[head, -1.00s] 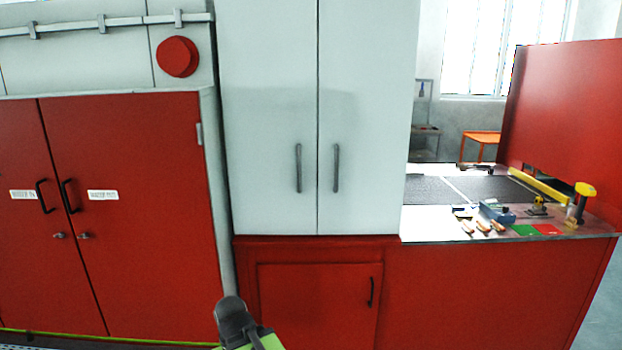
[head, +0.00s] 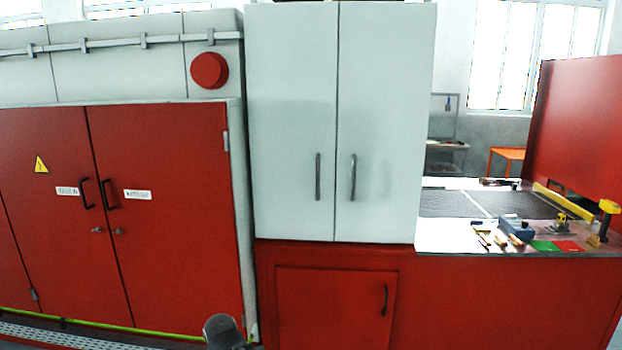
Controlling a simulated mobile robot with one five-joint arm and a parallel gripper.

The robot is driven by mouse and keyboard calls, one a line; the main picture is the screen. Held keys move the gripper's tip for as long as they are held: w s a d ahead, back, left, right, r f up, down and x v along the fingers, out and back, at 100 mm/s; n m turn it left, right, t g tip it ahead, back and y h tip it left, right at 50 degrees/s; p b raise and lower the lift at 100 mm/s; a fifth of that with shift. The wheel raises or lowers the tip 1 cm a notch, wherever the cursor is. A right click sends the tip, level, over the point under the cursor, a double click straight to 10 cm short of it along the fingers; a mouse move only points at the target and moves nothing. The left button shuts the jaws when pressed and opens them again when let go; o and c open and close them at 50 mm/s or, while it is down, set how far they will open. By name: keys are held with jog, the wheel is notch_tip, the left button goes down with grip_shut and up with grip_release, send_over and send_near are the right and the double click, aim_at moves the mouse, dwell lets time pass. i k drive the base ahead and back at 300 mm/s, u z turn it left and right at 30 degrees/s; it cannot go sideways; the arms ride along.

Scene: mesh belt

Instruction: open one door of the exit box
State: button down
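The tall white box with two doors, which I take to be the exit box, stands in the middle of the head view. Its left door (head: 291,120) and right door (head: 385,120) are both shut, with a narrow seam between them. Each door has a vertical grey bar handle near the seam: the left handle (head: 318,177) and the right handle (head: 353,178). A dark rounded part of my arm shows at the bottom edge, below and left of the box and apart from it. My gripper's fingers are not in view.
A red base with a small door (head: 335,309) is under the box. Red double doors (head: 110,210) stand at the left, with a green-yellow rail (head: 100,328) along the floor. At the right, a worktop (head: 450,240) holds several tools beside a red panel (head: 583,140).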

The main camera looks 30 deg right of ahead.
aim_at(292, 48)
jog(key=z, duration=0.05)
jog(key=i, duration=1)
jog(key=u, duration=0.1)
